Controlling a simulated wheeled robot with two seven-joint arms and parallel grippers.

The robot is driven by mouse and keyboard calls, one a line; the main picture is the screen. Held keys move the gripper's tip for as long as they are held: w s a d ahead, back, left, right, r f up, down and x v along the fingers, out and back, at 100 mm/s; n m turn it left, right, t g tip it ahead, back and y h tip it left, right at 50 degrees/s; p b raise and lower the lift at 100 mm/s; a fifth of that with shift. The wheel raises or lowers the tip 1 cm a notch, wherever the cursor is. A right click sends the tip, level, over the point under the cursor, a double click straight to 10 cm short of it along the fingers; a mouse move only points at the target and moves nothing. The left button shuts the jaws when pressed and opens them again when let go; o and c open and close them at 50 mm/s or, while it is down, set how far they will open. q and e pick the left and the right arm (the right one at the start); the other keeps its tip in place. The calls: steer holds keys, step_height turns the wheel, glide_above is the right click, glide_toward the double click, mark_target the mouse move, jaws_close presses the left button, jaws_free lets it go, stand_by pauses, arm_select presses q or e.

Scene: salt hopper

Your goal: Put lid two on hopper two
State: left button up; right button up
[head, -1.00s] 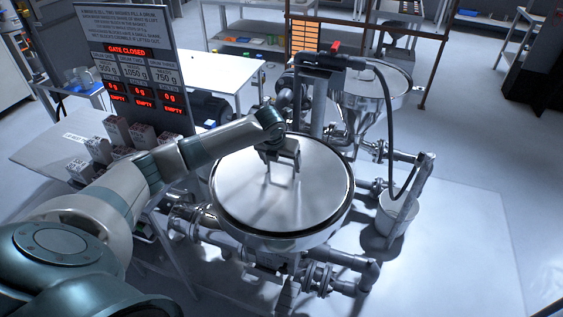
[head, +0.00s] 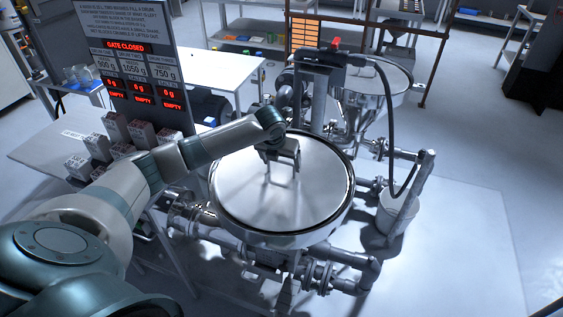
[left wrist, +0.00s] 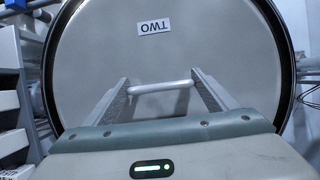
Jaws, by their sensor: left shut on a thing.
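Lid two (head: 245,190) is a round grey metal plate lying level over the mouth of hopper two (head: 290,240), a wide steel vessel. In the left wrist view the lid (left wrist: 230,50) carries a white label reading TWO and a bar handle (left wrist: 160,87). My left gripper (head: 282,172) is above the lid, shut on its handle; the fingers (left wrist: 160,85) flank the bar. The lid looks centred within the hopper's rim, but whether it bears fully on it I cannot tell. My right gripper is not in view.
Another steel hopper (head: 375,80) stands behind. A post with a black hose (head: 385,110) rises close behind hopper two. A white bucket (head: 398,210) is at right. A sign (head: 135,65) reading GATE CLOSED and several small boxes (head: 118,128) are at left.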

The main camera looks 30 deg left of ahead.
arm_select(q)
steer(key=shift+f, duration=0.15)
steer(key=o, duration=2.1)
steer(key=shift+s+f, duration=0.1)
steer(key=shift+s+r+b, duration=0.15)
steer(key=shift+r+b, duration=0.2)
steer(key=shift+r, duration=0.25)
steer(key=shift+b+v, duration=2.15)
steer(key=shift+v, duration=6.05)
steer(key=shift+s+d, duration=0.1)
